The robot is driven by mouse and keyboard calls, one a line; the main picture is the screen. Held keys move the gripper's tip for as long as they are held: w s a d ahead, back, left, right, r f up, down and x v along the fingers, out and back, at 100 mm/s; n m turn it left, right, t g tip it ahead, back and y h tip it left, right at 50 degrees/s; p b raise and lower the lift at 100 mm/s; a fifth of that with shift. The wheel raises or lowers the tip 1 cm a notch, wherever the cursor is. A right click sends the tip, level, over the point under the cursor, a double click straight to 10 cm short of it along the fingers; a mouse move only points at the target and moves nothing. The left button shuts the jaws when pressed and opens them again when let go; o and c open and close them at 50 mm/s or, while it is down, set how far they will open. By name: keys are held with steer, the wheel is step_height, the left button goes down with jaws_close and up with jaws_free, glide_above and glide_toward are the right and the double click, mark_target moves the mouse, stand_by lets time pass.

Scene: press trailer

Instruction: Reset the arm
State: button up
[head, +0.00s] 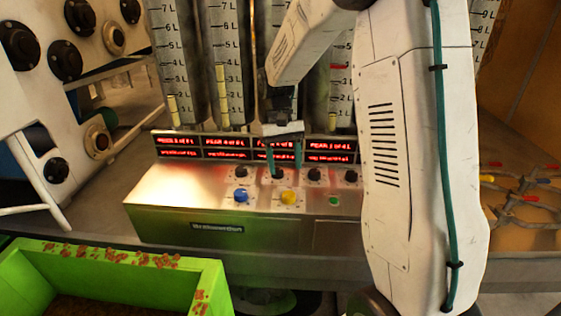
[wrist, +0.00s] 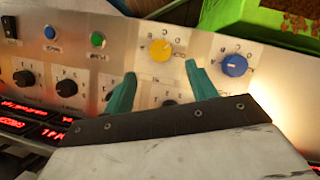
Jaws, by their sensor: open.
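My white arm (head: 415,150) reaches over the right half of a metal control box. My gripper (head: 285,155) is over the box's sloped panel, near the row of black knobs and just in front of the red displays. In the wrist view my gripper (wrist: 157,85) shows two teal fingers spread apart with nothing between them. The yellow knob (wrist: 161,50) appears just past the fingertips, and the blue knob (wrist: 235,65) is right of the right finger. A black knob is partly hidden by the gripper. I cannot tell whether the fingers touch the panel.
The control box (head: 160,190) carries a blue knob (head: 241,195), a yellow knob (head: 289,197) and a green button (head: 334,201). Tall graduated cylinders (head: 225,60) stand close behind it. A green bin (head: 215,285) is front left. Valves with coloured handles (head: 515,190) are at right.

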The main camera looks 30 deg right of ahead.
steer(key=s, duration=0.3)
steer(key=shift+s+a+f, duration=0.1)
steer(key=shift+a+f, duration=0.05)
steer(key=shift+a, duration=0.2)
steer(key=s+a+r+n+t, duration=0.1)
steer(key=s+a+r, duration=0.3)
steer(key=s, duration=0.7)
steer(key=s+a+r+n+t+h, duration=0.1)
steer(key=s+a+r+t, duration=0.3)
steer(key=s+r, duration=0.3)
steer(key=s, duration=0.5)
steer(key=shift+a+r+n+t, duration=0.2)
steer(key=shift+a+n+t, duration=0.1)
steer(key=shift+n, duration=0.1)
steer(key=shift+s, duration=0.1)
